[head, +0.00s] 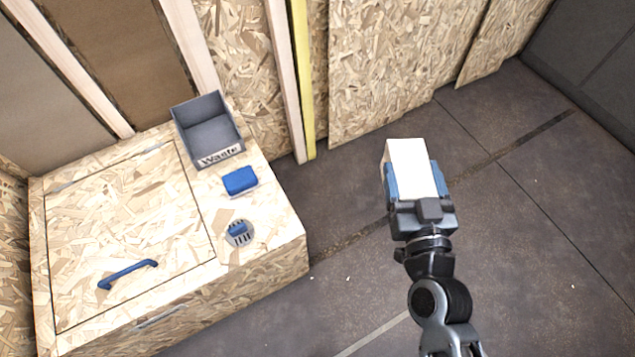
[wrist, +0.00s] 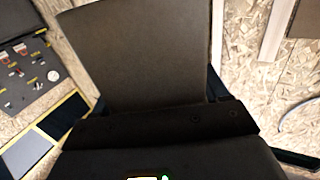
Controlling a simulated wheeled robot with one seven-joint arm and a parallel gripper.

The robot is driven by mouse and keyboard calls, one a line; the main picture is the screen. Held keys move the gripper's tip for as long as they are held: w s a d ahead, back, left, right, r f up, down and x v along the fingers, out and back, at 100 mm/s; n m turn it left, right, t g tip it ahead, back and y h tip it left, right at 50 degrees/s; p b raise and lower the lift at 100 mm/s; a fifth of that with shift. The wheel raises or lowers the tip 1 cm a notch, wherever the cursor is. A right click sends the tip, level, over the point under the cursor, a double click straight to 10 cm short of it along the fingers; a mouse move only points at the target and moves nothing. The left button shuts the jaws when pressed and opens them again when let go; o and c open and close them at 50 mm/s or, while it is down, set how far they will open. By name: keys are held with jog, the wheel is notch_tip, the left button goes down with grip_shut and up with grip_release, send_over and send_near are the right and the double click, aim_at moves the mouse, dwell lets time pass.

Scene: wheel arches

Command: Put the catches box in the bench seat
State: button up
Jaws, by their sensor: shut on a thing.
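My gripper (head: 414,180) is shut on a pale box, with a blue finger on each side, held over open floor to the right of the bench. I take this as the catches box (head: 408,155); no label on it can be read. In the wrist view the held box (wrist: 150,50) fills the upper middle as a dark, shaded face. The bench seat (head: 275,220) is the chipboard box at the left of the head view. Its lid (head: 130,215) looks shut and has a blue handle (head: 128,274) near the front edge. The inside is hidden.
A grey open bin marked "Waste" (head: 208,132) stands at the back of the bench top. A blue block (head: 240,181) and a round slotted fitting (head: 239,234) are right of the lid. A yellow post (head: 302,80) rises behind. The floor right of the bench is mostly clear.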

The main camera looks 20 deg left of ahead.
jog(key=s+a+f+n+g+y+b, duration=0.2)
jog(key=s+a+f+n+y+b, duration=0.15)
jog(key=a+b, duration=0.45)
jog(key=s+a+f+n+g+y+b, duration=0.2)
jog(key=s+a+f+g+y+b, duration=0.15)
jog(key=a+b, duration=0.5)
jog(key=shift+t, duration=0.35)
jog(key=shift+a+f+b, duration=0.9)
jog(key=shift+a+f, duration=1.45)
jog(key=shift+f, duration=0.25)
jog(key=shift+a+f+b, duration=0.9)
jog(key=shift+a+f, duration=1.45)
jog(key=shift+f, duration=0.25)
jog(key=shift+f, duration=0.15)
jog(key=o, duration=1.3)
